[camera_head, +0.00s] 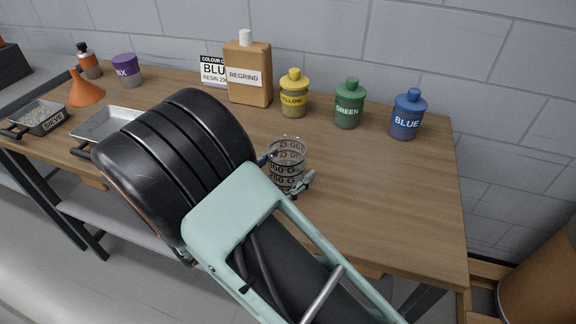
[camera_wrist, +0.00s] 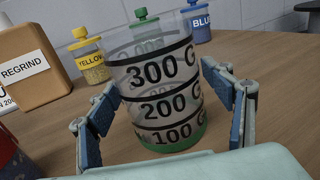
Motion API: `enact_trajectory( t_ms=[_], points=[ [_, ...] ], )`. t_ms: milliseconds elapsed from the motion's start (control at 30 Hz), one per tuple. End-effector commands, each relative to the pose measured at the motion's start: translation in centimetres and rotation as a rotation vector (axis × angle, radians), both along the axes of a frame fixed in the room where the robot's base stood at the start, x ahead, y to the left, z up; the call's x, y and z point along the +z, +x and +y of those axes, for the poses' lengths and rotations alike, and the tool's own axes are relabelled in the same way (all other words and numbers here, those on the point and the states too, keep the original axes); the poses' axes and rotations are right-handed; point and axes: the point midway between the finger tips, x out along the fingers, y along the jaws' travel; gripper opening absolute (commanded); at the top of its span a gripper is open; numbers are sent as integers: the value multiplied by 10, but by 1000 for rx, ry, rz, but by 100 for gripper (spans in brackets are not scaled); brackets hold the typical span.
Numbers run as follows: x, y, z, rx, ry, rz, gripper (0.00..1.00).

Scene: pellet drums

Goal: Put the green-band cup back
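The cup (camera_head: 287,151) is clear, with black gram marks. It stands upright over the middle of the table, and I cannot tell whether its base touches the wood. In the wrist view the cup (camera_wrist: 155,90) shows a green band around its base, and I see no pellets in it. My gripper (camera_head: 284,170) has one finger on each side of the cup. In the wrist view the blue pads of my gripper (camera_wrist: 160,78) lie close along its sides; I cannot tell whether they press on it. My arm hides part of the table.
Yellow (camera_head: 293,95), green (camera_head: 348,105) and blue (camera_head: 407,115) drums stand along the back, beside the regrind bottle (camera_head: 248,75). A metal tray (camera_head: 108,122), sieve (camera_head: 42,119) and orange funnel (camera_head: 85,91) are at left. The table's right side (camera_head: 400,190) is clear.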

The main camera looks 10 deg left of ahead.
Motion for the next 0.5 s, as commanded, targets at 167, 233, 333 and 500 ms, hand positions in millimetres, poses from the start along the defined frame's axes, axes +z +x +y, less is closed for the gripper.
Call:
enact_trajectory(
  t_ms=[167,233,333,500],
  points=[
    [0,0,0,0,0,0,74],
    [3,0,0,0,0,0,74],
    [3,-7,4,3,0,1,74],
    [3,-36,20,5,0,1,74]
  ],
)
